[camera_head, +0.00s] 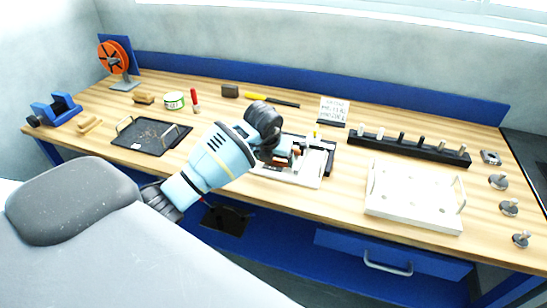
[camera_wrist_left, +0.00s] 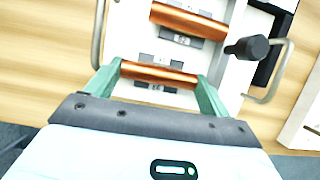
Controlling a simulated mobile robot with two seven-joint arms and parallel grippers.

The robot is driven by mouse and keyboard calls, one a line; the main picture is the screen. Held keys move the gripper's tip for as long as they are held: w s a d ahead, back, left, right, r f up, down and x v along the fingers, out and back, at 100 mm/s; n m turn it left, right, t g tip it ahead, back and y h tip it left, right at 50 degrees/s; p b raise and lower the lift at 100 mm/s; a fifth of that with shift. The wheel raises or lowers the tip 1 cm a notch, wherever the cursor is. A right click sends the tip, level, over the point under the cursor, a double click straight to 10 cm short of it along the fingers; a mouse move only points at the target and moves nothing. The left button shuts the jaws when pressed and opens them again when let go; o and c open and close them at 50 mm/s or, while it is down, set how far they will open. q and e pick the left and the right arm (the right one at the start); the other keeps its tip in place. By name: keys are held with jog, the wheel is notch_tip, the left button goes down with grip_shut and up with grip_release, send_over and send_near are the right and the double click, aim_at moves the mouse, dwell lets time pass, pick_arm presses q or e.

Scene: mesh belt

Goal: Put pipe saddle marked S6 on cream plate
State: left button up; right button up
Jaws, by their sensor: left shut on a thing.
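My left gripper (camera_head: 284,160) is over a white plate (camera_head: 312,181) at the middle of the bench. In the left wrist view its green fingers (camera_wrist_left: 160,73) are shut on a copper-coloured pipe saddle (camera_wrist_left: 158,74). A second copper saddle (camera_wrist_left: 188,20) with a grey label lies further along the white plate (camera_wrist_left: 234,75). Another pale, cream-looking plate (camera_head: 388,209) with handles and small dark spots lies to the right, apart from the gripper. My right gripper is not in view.
A black rack (camera_head: 451,158) with several pegs stands behind the cream-looking plate. A black tray (camera_head: 176,142) lies left. A black knob (camera_wrist_left: 247,47) and metal handles (camera_wrist_left: 270,75) stand close to the held saddle. Bare wood shows between the two pale plates.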

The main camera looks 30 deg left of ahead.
pick_arm(q)
jog(key=o, duration=0.8)
jog(key=shift+f, duration=0.1)
